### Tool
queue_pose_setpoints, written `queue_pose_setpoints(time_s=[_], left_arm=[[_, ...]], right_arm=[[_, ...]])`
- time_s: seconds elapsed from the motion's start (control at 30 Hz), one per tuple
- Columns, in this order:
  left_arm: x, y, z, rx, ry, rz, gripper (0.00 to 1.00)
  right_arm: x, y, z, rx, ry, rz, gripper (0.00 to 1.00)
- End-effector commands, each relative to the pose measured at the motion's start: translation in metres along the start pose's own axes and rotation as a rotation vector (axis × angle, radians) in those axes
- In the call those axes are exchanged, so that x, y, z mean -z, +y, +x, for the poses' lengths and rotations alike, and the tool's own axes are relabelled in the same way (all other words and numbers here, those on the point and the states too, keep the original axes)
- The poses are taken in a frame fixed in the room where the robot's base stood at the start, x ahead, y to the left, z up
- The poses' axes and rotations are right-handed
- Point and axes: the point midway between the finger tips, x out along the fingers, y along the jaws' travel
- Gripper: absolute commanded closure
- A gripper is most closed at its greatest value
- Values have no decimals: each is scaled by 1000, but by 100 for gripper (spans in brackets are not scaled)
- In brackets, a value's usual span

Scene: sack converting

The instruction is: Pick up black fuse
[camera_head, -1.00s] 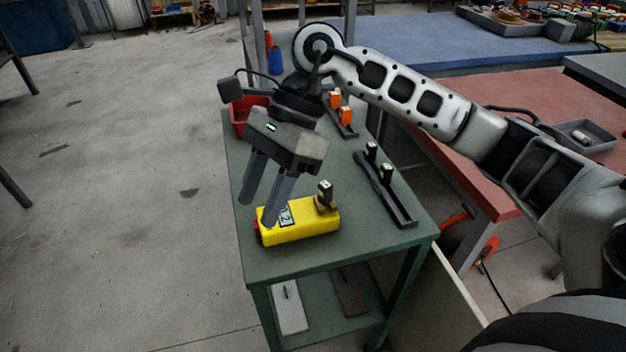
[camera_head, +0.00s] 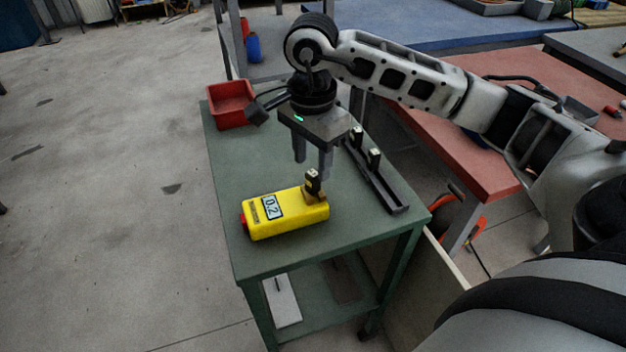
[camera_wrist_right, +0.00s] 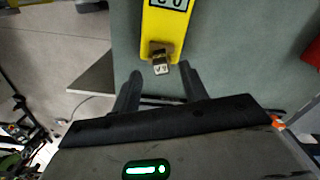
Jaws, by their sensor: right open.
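A black fuse (camera_head: 313,182) with a pale top stands upright at the right end of the yellow tester (camera_head: 290,216), whose display reads 0.2. My right gripper (camera_head: 312,167) points down just above and behind this fuse, open and empty. In the right wrist view the fuse (camera_wrist_right: 160,62) shows between the two fingertips (camera_wrist_right: 160,72), with a gap on each side. Two more black fuses (camera_head: 374,158) stand in the black rail (camera_head: 388,189) to the right of the gripper. My left gripper is out of view.
A red bin (camera_head: 231,106) sits at the far left of the green table (camera_head: 239,165). The red-topped bench (camera_head: 485,165) stands close on the right, under my right arm. The table's front edge is clear.

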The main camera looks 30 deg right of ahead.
Motion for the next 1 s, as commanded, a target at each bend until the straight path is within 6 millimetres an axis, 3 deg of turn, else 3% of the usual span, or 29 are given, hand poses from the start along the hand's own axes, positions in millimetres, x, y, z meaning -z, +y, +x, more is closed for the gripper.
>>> queue_pose_setpoints(time_s=[0.4, 0.67, 0.83, 1.0], left_arm=[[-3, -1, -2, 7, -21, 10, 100], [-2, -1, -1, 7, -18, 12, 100], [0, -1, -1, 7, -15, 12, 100], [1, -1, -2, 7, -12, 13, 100]], right_arm=[[3, 0, 50, -3, -2, -1, 56], [3, 0, 53, -1, -1, -1, 56], [3, 0, 53, -1, -1, -1, 98], [3, -1, 53, -1, -1, -1, 100]])
